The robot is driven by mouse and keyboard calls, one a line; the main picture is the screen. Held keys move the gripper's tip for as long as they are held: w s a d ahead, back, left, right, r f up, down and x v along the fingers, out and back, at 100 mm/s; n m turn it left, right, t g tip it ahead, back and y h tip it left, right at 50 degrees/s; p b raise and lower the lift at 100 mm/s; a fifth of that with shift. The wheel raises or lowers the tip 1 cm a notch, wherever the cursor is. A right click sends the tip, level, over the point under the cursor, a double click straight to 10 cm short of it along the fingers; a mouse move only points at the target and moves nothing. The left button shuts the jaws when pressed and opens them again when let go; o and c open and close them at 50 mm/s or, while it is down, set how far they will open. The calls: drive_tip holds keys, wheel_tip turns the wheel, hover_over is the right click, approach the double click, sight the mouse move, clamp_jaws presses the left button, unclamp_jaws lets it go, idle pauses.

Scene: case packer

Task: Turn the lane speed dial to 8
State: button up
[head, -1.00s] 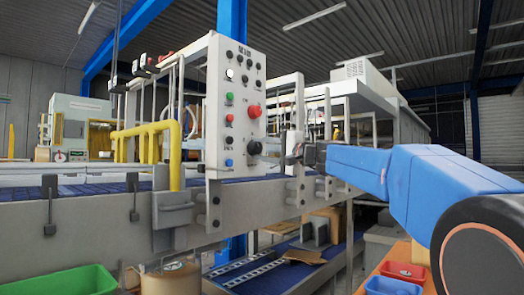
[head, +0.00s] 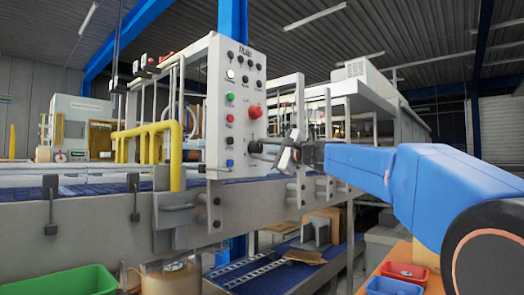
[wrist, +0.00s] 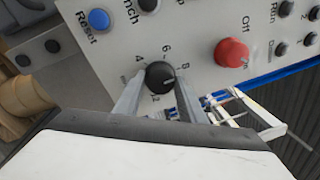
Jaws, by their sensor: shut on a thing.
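The lane speed dial (wrist: 160,77) is a round black knob on the light grey control panel. The numbers 4, 6 and 8 are printed around it in the wrist view. A pale mark on the knob's face points to the right, towards the 8 side; its exact reading is hard to tell. My gripper (wrist: 159,82) has one finger on each side of the knob and is shut on it. In the head view the dial (head: 255,147) sits low on the panel, with my gripper (head: 268,151) reaching it from the right.
A red mushroom button (wrist: 231,53) is right of the dial, and a blue Reset button (wrist: 99,19) is at upper left. More small buttons line the panel (head: 240,75). The conveyor (head: 100,215) runs below. Green and red bins (head: 395,287) stand low at front.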

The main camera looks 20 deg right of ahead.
idle(0.3)
drive_tip(key=o, duration=1)
drive_tip(key=shift+o, duration=0.2)
drive_tip(key=v, duration=1.7)
drive_tip(key=shift+s, duration=0.2)
drive_tip(key=shift+f, duration=0.15)
